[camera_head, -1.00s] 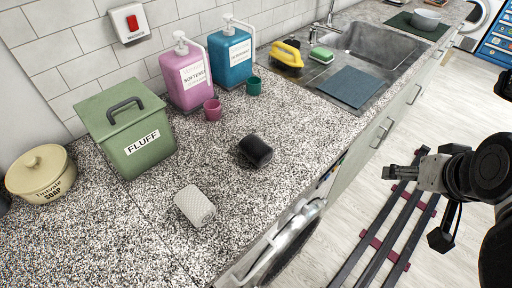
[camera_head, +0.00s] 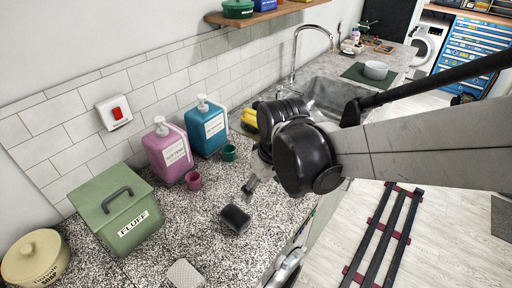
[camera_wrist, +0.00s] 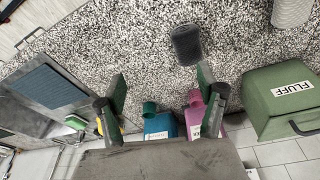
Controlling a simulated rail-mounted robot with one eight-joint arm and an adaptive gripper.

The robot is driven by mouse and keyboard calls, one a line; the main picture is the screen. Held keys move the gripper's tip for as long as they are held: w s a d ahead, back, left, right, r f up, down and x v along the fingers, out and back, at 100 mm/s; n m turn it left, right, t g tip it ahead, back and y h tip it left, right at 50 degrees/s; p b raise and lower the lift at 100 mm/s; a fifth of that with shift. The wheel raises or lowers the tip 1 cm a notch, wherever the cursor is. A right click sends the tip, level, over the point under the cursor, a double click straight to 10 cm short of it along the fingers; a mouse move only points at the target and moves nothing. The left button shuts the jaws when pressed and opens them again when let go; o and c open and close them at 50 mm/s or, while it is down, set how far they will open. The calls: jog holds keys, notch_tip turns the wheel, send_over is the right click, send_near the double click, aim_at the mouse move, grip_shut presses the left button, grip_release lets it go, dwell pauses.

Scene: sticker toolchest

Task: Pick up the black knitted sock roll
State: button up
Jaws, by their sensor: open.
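The black knitted sock roll (camera_head: 235,219) lies on the speckled counter in the head view, in front of the pink and teal cups. It also shows in the wrist view (camera_wrist: 186,45), at upper middle, beyond my fingertips. My gripper (camera_head: 250,187) is just above and behind the roll in the head view, apart from it. In the wrist view my gripper (camera_wrist: 163,88) has its two fingers spread wide with nothing between them. My arm hides part of the sink in the head view.
A green FLUFF bin (camera_head: 125,222), a cream soap pot (camera_head: 36,258), a pink dispenser (camera_head: 168,152) and a blue dispenser (camera_head: 207,128) stand along the wall. A pink cup (camera_head: 193,180) and a teal cup (camera_head: 229,152) are near the roll. A light grey roll (camera_head: 185,274) lies at the counter's front.

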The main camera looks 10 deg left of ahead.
jog(key=n+g+p, duration=0.1)
jog(key=n+p, duration=0.1)
send_over(236, 214)
jog(key=d, duration=0.2)
jog(key=f, duration=0.1)
jog(key=a, duration=0.1)
jog(key=f+b, duration=0.1)
jog(key=f, duration=0.2)
jog(key=f+b, duration=0.2)
jog(key=f, duration=0.1)
jog(key=a+f+b, duration=0.1)
jog(key=f+b, duration=0.1)
jog(key=f, duration=0.1)
jog(key=shift+a+f, duration=0.1)
jog(key=shift+f, duration=0.1)
jog(key=shift+w+a+f+b, duration=0.1)
jog(key=shift+f+b, duration=1.25)
jog(key=shift+f, duration=1.3)
jog(key=shift+r, duration=0.1)
jog(key=c, duration=1.3)
jog(key=shift+o, duration=0.2)
jog(key=r+p, duration=0.5)
jog(key=r, duration=0.5)
jog(key=shift+s+p, duration=0.2)
jog(key=shift+p, duration=0.15)
